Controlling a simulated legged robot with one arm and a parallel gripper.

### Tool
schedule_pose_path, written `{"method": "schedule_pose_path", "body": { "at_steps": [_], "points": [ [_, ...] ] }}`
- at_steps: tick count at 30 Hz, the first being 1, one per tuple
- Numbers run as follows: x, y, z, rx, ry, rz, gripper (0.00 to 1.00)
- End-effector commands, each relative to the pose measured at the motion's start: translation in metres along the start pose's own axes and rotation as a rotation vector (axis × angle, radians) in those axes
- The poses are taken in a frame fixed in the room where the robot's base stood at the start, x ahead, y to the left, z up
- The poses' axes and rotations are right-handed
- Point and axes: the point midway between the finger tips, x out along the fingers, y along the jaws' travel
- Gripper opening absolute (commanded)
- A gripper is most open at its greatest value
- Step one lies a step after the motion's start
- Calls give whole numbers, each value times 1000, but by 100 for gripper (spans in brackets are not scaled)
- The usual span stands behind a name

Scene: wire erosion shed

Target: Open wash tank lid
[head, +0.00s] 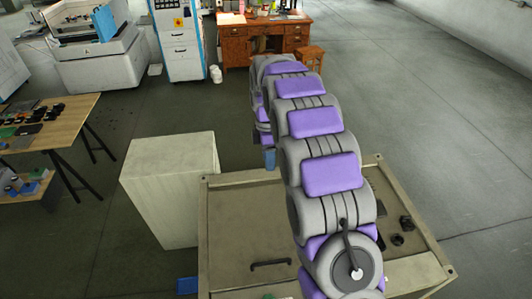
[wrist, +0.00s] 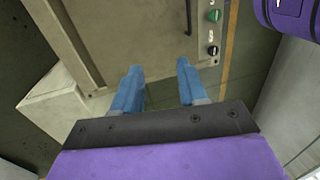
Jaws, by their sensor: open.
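The wash tank (head: 207,240) is a beige box below me in the head view, with a flat, brownish lid (head: 235,220) on top. The lid lies flat and looks shut. A black bar handle (head: 270,264) sits near its front edge; it also shows at the top of the wrist view (wrist: 188,16). My gripper (wrist: 158,68) is open and empty, its two blue fingers apart and pointing toward the lid's panel and handle. The fingers and handle look apart. In the head view my arm covers the lid's right part, and only a bit of blue finger shows.
Green and black buttons (wrist: 213,32) sit beside the lid in the wrist view. A pale box (head: 170,185) stands close to the tank's left. A wooden table (head: 62,125) with small items is further left. Open floor lies to the right.

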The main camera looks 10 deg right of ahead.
Motion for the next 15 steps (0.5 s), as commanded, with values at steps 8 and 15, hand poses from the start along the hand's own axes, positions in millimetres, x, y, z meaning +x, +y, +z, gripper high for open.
{"method": "schedule_pose_path", "body": {
  "at_steps": [8,15],
  "points": [
    [5,-35,2,0,0,-2,42],
    [7,-56,3,0,-1,0,42]
  ]
}}
